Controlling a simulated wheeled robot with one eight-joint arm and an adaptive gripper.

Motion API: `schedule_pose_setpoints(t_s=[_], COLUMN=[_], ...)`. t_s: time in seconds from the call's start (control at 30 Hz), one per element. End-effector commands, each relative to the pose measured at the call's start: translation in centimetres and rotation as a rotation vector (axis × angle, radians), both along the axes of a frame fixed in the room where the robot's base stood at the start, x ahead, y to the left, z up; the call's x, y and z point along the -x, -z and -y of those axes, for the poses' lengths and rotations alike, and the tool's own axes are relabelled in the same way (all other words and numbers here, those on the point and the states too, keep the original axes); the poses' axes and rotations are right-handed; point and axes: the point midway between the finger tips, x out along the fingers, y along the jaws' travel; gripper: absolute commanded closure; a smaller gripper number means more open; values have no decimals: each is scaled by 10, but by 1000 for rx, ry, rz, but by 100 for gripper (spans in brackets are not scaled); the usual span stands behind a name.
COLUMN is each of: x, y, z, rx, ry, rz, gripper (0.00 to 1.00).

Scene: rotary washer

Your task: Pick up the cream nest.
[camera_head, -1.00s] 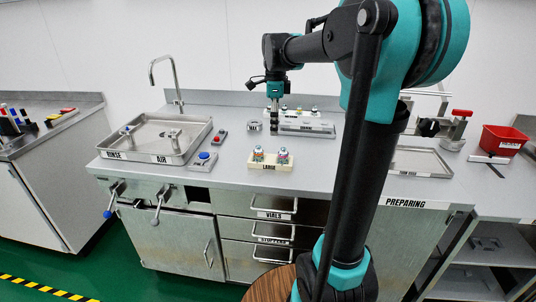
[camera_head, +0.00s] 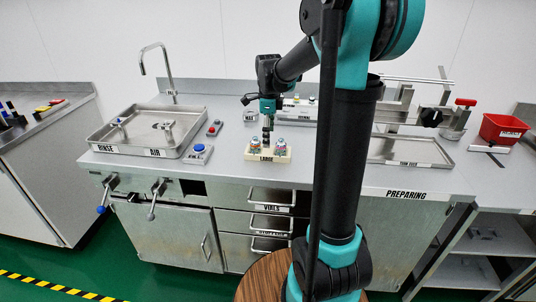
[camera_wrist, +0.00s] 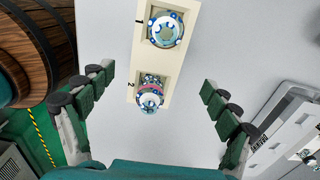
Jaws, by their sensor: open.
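The cream nest (camera_head: 284,158), labelled LARGE, lies on the grey counter and holds two capped vials with coloured bands. In the wrist view the cream nest (camera_wrist: 158,60) shows slots marked 1 and 2, each with a vial seen from above. My gripper (camera_head: 267,136) points down over the nest, and its fingertips overlap the vials in the head view. In the wrist view my gripper (camera_wrist: 155,82) has its fingers spread wide on either side of the nest's slot 2 end. They look apart from it, with nothing held.
A blue button box (camera_head: 198,153) and the rinse tray (camera_head: 110,148) stand left of the nest. A grey nest (camera_head: 305,112) is behind it, partly hidden by my arm. Another tray (camera_head: 405,160) lies right. Bare counter surrounds the nest's front and left.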

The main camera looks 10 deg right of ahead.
Motion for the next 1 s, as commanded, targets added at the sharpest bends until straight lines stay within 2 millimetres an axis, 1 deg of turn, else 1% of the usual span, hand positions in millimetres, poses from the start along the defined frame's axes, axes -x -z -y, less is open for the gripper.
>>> schedule_pose_setpoints(t_s=[0.17,0.4,0.5,0.6,0.77,0.8,0.83,1.0], x=[1,4,3,4,4,4,4,4], y=[10,43,52,56,56,56,56,56], z=[-1,-3,-3,-3,-3,-3,-3,-3], rx=[0,0,0,0,0,0,0,0], ry=[0,-1,0,0,0,0,0,0], rz=[0,0,0,0,0,0,0,0], gripper=[11,11,11,11,11,12,16,37])
